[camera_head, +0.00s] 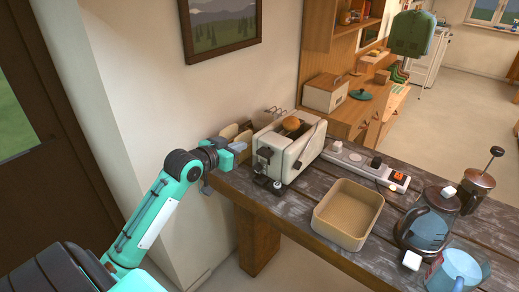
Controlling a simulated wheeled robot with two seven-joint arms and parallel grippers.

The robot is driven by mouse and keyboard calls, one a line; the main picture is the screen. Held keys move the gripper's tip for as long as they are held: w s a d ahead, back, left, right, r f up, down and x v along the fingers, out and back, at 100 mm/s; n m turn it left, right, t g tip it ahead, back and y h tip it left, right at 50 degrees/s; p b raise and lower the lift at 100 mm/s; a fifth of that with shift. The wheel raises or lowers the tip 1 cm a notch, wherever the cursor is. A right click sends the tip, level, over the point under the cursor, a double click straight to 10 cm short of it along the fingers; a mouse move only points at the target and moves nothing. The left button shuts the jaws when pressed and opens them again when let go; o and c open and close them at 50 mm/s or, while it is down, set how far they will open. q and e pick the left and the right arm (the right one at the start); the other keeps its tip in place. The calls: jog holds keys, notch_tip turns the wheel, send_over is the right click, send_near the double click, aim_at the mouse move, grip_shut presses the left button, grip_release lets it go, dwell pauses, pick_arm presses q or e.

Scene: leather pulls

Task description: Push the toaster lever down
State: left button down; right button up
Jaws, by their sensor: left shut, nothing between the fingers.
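The cream toaster (293,152) stands upright at the table's far left end, near the wall. A brown piece of bread (292,124) shows in its top slot. A dark lever (264,154) is on the toaster's left-facing end, high on that face. My left gripper (238,146) is shut and empty, just left of that end at about the lever's height. A small gap appears between the fingertips and the lever. My right gripper is not in view.
A power strip (367,165) lies right of the toaster. An empty tan bin (348,213) stands in front. A glass kettle (428,228), a French press (478,188) and a blue pitcher (459,271) stand at the right. The wooden table (295,209) is bare in front of the toaster.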

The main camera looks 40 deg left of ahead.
pick_arm(q)
jog(key=w+f+p, duration=0.2)
jog(key=w, duration=0.1)
jog(key=w+f+p, duration=0.2)
jog(key=w, duration=0.1)
jog(key=w+f+p, duration=0.2)
jog(key=w, duration=0.1)
jog(key=shift+w+d+f+p, duration=0.1)
jog(key=shift+w+d+p, duration=0.2)
jog(key=shift+d+p, duration=0.1)
jog(key=shift+f, duration=0.15)
jog(key=shift+w, duration=0.1)
jog(key=shift+f, duration=0.1)
